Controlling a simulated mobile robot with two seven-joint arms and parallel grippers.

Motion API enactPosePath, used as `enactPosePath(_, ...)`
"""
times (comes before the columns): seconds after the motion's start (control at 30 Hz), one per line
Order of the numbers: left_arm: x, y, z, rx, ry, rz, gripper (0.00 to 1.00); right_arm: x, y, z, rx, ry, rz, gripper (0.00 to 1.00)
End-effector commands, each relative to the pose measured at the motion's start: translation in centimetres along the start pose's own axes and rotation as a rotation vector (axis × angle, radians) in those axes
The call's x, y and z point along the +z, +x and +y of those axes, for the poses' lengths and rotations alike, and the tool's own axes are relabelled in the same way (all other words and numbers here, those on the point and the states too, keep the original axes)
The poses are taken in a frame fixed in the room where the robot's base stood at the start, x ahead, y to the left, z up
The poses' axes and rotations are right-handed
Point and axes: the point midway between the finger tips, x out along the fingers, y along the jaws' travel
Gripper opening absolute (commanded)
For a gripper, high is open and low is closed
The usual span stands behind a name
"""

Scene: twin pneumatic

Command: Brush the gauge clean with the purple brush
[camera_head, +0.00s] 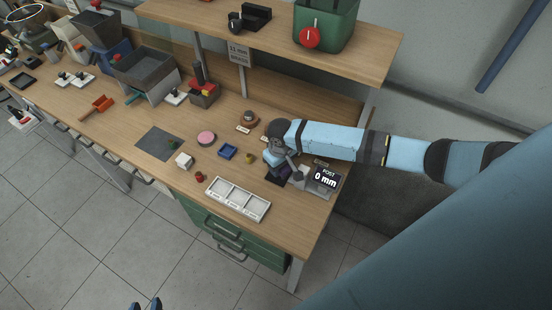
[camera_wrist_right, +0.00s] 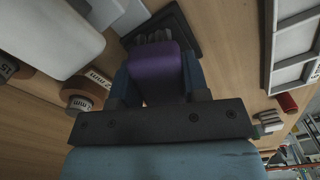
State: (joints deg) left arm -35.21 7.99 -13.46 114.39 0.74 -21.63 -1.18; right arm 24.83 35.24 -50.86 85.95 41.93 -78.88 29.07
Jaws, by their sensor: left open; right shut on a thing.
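My right gripper (camera_head: 281,160) is at the right end of the bench, beside the gauge (camera_head: 325,180), whose dark display reads "POST 0 mm". In the right wrist view my right gripper (camera_wrist_right: 157,80) is shut on the purple brush (camera_wrist_right: 158,70). The brush's grey bristles point down over a dark plate (camera_wrist_right: 187,30); I cannot tell whether they touch it. In the head view the arm hides most of the brush. My left gripper (camera_head: 145,304) is open and empty at the bottom edge, over the floor, clear of the bench.
A white tray with compartments (camera_head: 238,199) lies at the bench's front edge. A shelf (camera_head: 340,52) runs above the back.

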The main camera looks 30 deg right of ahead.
Motion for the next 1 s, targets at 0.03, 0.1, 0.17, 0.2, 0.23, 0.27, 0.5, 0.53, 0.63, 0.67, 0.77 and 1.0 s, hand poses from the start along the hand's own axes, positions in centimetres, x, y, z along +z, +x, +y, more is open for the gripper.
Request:
enactPosePath(0.03,0.1,0.0,0.0,0.0,0.0,-0.001,0.43,0.2,0.0,0.1,0.0,0.0,0.0,0.04)
enactPosePath(0.1,0.2,0.1,0.0,0.0,0.0,-0.003,0.43,0.6,0.1,0.3,0.001,0.001,-0.001,0.04)
enactPosePath(0.17,0.3,0.1,0.0,0.0,0.0,-0.005,0.43,1.0,0.1,0.5,0.001,0.0,0.0,0.04)
enactPosePath(0.2,0.3,0.1,0.0,0.0,0.0,-0.006,0.43,1.3,0.1,0.6,0.001,0.0,0.0,0.04)
enactPosePath(0.23,0.3,0.1,0.0,0.0,0.0,-0.006,0.43,1.6,0.2,0.7,0.001,0.0,-0.001,0.04)
enactPosePath(0.27,0.4,0.1,0.0,0.0,0.0,-0.007,0.43,1.9,0.2,0.8,0.001,0.0,-0.001,0.04)
enactPosePath(0.5,0.3,0.1,0.0,0.0,0.0,-0.006,0.43,3.2,0.5,1.4,0.003,0.001,-0.006,0.04)
enactPosePath(0.53,0.3,0.1,0.0,0.0,0.0,-0.005,0.43,3.3,0.7,1.4,0.004,0.002,-0.008,0.04)
enactPosePath(0.63,0.2,0.1,0.0,0.0,0.0,-0.003,0.43,3.3,0.8,1.4,0.005,0.001,-0.011,0.04)
enactPosePath(0.67,0.2,0.1,0.0,0.0,0.001,-0.003,0.43,3.3,0.9,1.4,0.005,0.001,-0.011,0.04)
enactPosePath(0.77,0.1,0.1,0.0,0.0,0.001,-0.002,0.43,2.9,0.9,1.2,0.005,0.001,-0.013,0.04)
enactPosePath(1.0,0.1,0.0,0.0,0.0,0.0,0.0,0.43,0.9,0.8,0.3,0.004,0.001,-0.011,0.04)
